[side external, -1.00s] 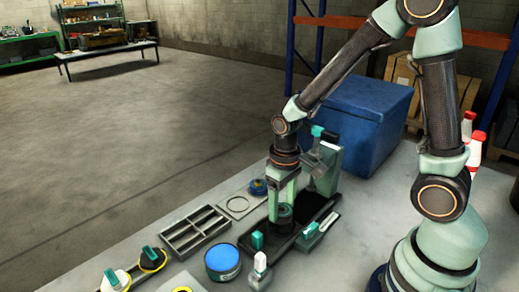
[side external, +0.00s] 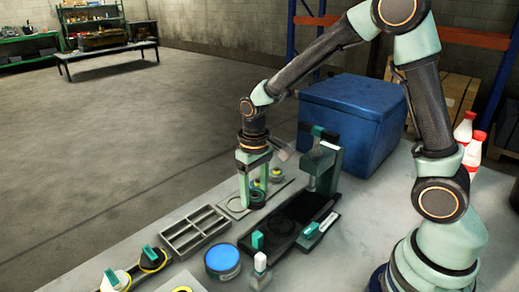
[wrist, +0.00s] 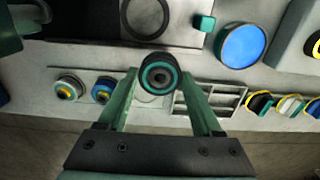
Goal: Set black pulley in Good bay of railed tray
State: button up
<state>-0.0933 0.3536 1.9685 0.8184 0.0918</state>
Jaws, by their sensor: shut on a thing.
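My gripper (side external: 256,196) is shut on the black pulley (side external: 257,199), which sits between the fingertips. In the wrist view the pulley (wrist: 159,75) shows a teal ring around a dark centre, between both fingers of my gripper (wrist: 160,82). It is over a pale flat plate (side external: 238,205), but its exact height is unclear. A grey tray with raised rails and several compartments (side external: 193,231) lies left of the gripper; it also shows in the wrist view (wrist: 209,99). Its compartments look empty, and I can read no bay label.
A black fixture (side external: 292,222) with a grey-green column (side external: 323,168) stands right of the gripper. Yellow-centred parts (wrist: 69,88) sit on the plate beside the pulley. A blue bin (side external: 350,120) is behind.

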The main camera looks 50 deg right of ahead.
jog(key=w+a+r, duration=0.2)
jog(key=w+a, duration=0.6)
jog(key=w, duration=0.2)
jog(key=shift+s+f, duration=0.15)
jog(key=shift+f, duration=3.05)
jog(key=shift+f, duration=0.15)
jog(key=shift+f, duration=0.35)
jog(key=shift+f, duration=0.35)
jog(key=shift+f, duration=0.2)
jog(key=o, duration=1.4)
